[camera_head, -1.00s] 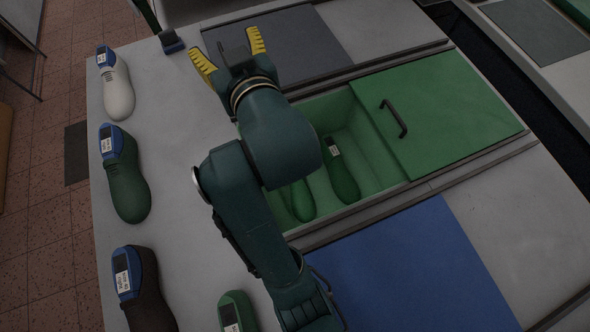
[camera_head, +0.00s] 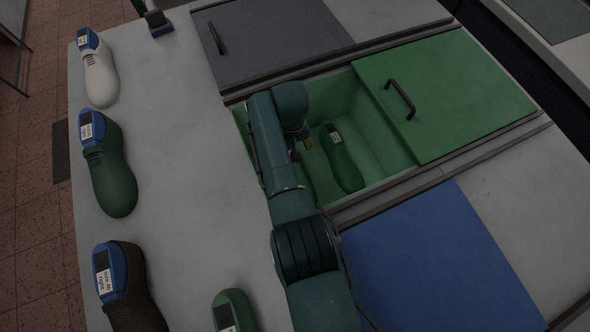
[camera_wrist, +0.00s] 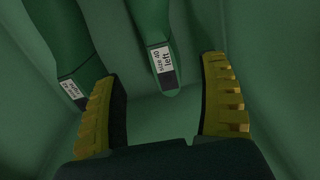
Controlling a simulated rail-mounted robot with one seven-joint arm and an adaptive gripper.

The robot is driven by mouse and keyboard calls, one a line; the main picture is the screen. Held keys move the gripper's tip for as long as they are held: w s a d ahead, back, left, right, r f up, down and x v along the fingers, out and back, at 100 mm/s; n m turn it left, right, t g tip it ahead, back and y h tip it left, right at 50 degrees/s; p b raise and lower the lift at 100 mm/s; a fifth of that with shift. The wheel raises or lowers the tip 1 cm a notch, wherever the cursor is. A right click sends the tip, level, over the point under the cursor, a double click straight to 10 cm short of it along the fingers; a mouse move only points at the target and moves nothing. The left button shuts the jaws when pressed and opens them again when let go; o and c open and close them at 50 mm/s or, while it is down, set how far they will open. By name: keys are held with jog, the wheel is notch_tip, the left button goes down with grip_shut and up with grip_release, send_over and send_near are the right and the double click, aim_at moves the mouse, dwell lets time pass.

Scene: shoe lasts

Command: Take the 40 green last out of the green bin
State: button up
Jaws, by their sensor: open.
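The green bin (camera_head: 385,130) stands open on its left side, its green lid (camera_head: 450,90) slid to the right. Two green lasts lie in it. One green last (camera_head: 342,160) is in plain view; the other (camera_head: 305,182) is partly hidden behind my arm. In the wrist view, the last labelled "Size 40 left" (camera_wrist: 162,60) has its labelled end between my fingertips, apart from both. A last labelled "right" (camera_wrist: 72,88) lies to the left, close to my left finger; its size is hard to read. My gripper (camera_wrist: 160,85) is open and empty, down in the bin.
A blue lid (camera_head: 440,260) closes the compartment in front, and a dark grey lid (camera_head: 270,40) the one behind. A white last (camera_head: 100,75), a green last with a blue top (camera_head: 112,175), a dark brown last (camera_head: 130,290) and another green last (camera_head: 235,310) stand on the left.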

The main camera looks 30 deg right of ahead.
notch_tip(320, 180, down, 6)
jog(key=shift+r+b, duration=0.15)
jog(key=shift+b, duration=1.1)
jog(key=f+b, duration=0.4)
jog(key=f, duration=0.1)
jog(key=shift+w+d, duration=0.1)
jog(key=shift+d, duration=0.1)
jog(key=shift+r, duration=0.1)
jog(key=shift+c, duration=0.2)
grip_shut()
